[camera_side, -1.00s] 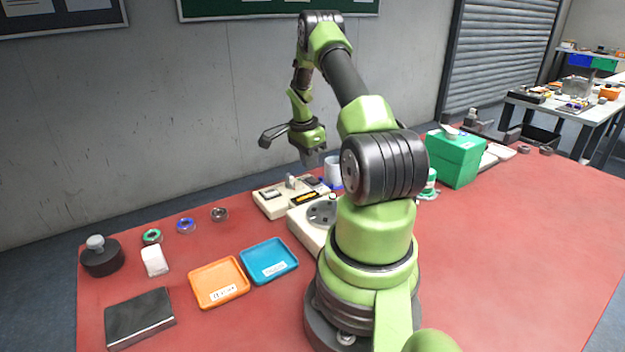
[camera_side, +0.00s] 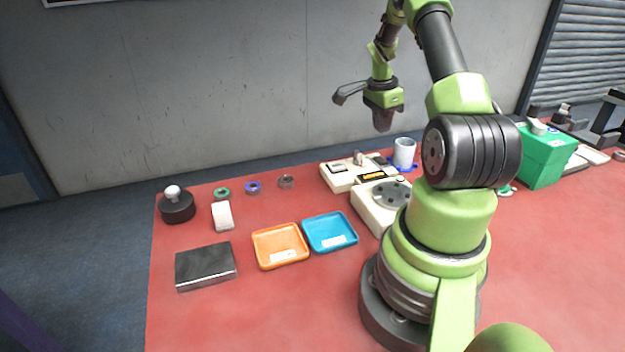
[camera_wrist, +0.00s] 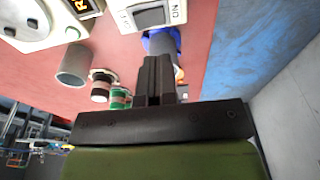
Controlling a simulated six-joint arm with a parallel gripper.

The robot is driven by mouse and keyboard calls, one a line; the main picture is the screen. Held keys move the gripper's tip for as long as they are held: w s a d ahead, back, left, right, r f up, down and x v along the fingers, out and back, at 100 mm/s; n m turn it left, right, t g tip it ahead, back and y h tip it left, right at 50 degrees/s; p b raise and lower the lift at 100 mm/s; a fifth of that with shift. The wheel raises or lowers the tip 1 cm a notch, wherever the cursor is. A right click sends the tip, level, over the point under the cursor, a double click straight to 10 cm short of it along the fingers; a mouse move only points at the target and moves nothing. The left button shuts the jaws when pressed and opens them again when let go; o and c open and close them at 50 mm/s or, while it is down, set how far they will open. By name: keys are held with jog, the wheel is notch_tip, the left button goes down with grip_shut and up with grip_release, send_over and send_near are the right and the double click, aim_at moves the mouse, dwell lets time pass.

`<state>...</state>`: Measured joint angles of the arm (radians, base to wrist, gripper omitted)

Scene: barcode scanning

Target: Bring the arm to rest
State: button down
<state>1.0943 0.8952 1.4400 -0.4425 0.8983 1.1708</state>
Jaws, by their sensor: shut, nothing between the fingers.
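My gripper (camera_side: 383,126) hangs in the air above the back of the red table (camera_side: 520,270), fingers pointing down. It is above and to the left of the white mug in the side view. In the wrist view its dark fingers (camera_wrist: 155,78) are together with nothing between them. My arm is raised and bent, with its forearm reaching up and over toward the wall. The gripper touches nothing that I can see.
Beneath are a cream device (camera_side: 346,177), a mug (camera_side: 404,150) and a scale-like unit (camera_side: 368,215). Blue (camera_side: 330,232) and orange (camera_side: 281,246) trays, a black box (camera_side: 206,266) and several tape rolls lie left. A green box (camera_side: 546,160) stands right. The wall is behind.

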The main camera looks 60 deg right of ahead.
jog(key=w+a+r+n+t, duration=0.2)
jog(key=w+a+r+n, duration=0.3)
jog(key=a+r, duration=0.4)
jog(key=w+a+r+n+t, duration=0.2)
jog(key=w+a+r+n, duration=0.25)
jog(key=a+r, duration=0.45)
jog(key=s+a+r+n+t+y, duration=0.1)
jog(key=s+a+n, duration=0.4)
jog(key=a, duration=0.5)
jog(key=s+a+r+n+t+y, duration=0.1)
jog(key=s+a+n+t+y, duration=0.1)
jog(key=s+a+n, duration=0.3)
jog(key=a+n+t, duration=0.1)
jog(key=a+n, duration=0.2)
jog(key=a, duration=0.2)
jog(key=shift+s+a+r, duration=0.15)
jog(key=shift+s+r, duration=0.15)
jog(key=shift+s, duration=0.1)
